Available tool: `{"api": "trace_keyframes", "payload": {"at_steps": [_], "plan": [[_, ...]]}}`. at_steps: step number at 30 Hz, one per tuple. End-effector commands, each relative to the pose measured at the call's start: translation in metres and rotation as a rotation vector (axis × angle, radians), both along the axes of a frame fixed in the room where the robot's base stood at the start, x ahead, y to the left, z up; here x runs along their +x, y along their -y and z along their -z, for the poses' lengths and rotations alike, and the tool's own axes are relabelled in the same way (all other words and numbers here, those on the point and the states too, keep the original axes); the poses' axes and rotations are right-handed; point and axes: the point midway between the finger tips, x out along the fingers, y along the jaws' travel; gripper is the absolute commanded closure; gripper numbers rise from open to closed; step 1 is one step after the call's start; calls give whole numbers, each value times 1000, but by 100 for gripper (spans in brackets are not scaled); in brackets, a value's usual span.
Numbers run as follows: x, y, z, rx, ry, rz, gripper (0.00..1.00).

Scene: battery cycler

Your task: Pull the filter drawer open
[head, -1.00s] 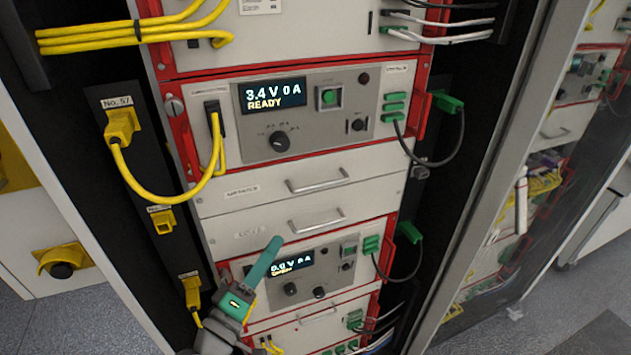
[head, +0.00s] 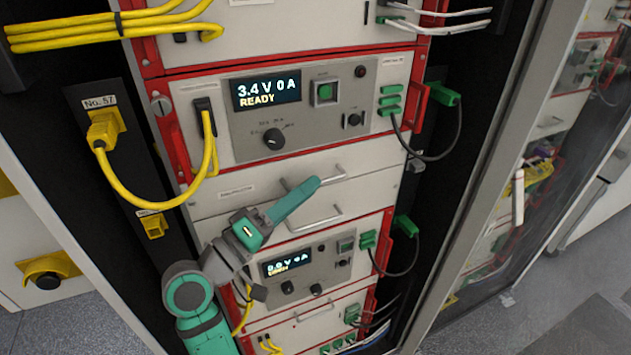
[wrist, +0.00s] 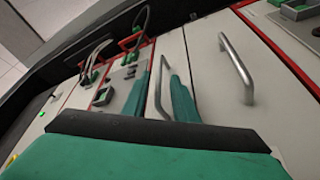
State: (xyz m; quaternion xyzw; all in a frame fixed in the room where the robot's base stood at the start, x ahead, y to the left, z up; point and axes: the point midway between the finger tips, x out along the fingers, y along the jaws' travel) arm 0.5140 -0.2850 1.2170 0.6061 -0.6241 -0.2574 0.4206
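Two pale drawers lie between the upper and lower cycler units; their labels are too small to read, so I cannot tell from them which is the filter drawer. The upper drawer has a bar handle (head: 328,175), partly behind my finger. The lower drawer has a bar handle (head: 322,221), largely visible. My gripper (head: 312,188) is in front of the drawers. In the wrist view its teal fingers (wrist: 163,78) are apart, with the lower handle (wrist: 157,92) appearing between them; contact is not visible. The upper handle (wrist: 237,68) stands to the right there. Both drawers look shut.
The upper cycler (head: 267,92) reads 3.4 V 0 A READY. The lower cycler (head: 286,264) is lit too. A yellow cable (head: 150,203) hangs left, a dark cable (head: 425,158) right. A glass door (head: 490,180) borders the rack on the right.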

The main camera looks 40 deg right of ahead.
Motion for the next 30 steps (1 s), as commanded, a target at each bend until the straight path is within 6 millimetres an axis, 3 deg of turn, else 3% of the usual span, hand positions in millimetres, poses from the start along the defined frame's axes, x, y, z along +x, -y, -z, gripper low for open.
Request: {"api": "trace_keyframes", "payload": {"at_steps": [6,19,23,30], "plan": [[3,26,-6,0,-1,-1,74],[6,32,-7,0,-1,-7,74],[5,33,-7,0,-1,-7,100],[5,33,-7,1,-1,-6,100]]}}
